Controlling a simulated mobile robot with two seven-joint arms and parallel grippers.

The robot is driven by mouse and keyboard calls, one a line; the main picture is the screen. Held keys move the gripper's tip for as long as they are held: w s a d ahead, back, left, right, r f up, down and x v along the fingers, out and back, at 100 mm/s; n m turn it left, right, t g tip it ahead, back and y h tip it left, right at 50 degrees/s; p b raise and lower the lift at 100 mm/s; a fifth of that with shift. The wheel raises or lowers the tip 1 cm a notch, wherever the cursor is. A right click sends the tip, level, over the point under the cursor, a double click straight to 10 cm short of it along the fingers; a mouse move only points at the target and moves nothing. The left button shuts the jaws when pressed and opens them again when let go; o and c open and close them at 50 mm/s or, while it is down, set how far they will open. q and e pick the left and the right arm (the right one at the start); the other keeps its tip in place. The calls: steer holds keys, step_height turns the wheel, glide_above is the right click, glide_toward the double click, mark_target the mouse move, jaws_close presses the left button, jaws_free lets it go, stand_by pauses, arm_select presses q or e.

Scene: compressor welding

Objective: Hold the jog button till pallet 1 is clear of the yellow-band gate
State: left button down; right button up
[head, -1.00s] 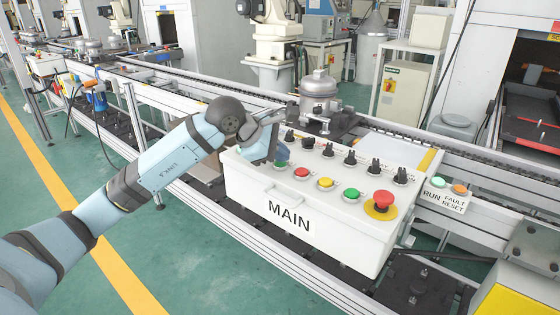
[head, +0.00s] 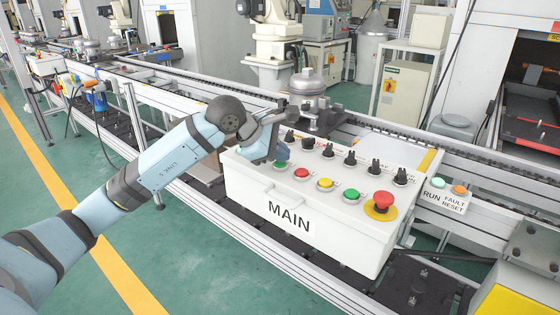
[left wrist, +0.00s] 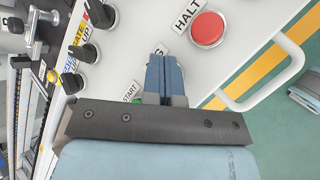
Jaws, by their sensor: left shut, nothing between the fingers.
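My left gripper (head: 281,152) is shut and empty, its fingertips down at the left end of the panel on the white MAIN box (head: 250,190). In the left wrist view the closed fingers (left wrist: 163,60) cover part of a label ending in G; the jog button is hidden under them, so contact cannot be seen. A silver compressor (head: 307,84) rides on a dark pallet (head: 325,122) on the conveyor behind the box; no pallet number is readable. I cannot make out a yellow-band gate for certain. My right gripper is not in view.
A red HALT button (left wrist: 208,29) is close to the fingers. Yellow (head: 326,184) and green (head: 351,194) buttons, a red emergency stop (head: 380,201) and a row of black selector knobs share the panel. A handle (head: 283,193) sticks out at the front.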

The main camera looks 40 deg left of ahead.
mark_target(280, 164)
arm_select(q)
steer(key=shift+r, duration=0.6)
steer(key=shift+r+p, duration=0.1)
steer(key=shift+p, duration=0.2)
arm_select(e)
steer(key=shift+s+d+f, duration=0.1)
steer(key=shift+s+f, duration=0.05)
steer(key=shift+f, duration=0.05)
arm_select(q)
steer(key=shift+r+p, duration=1.5)
steer(key=shift+r, duration=1.1)
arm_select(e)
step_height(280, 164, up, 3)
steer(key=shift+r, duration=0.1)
arm_select(q)
steer(key=shift+f, duration=0.1)
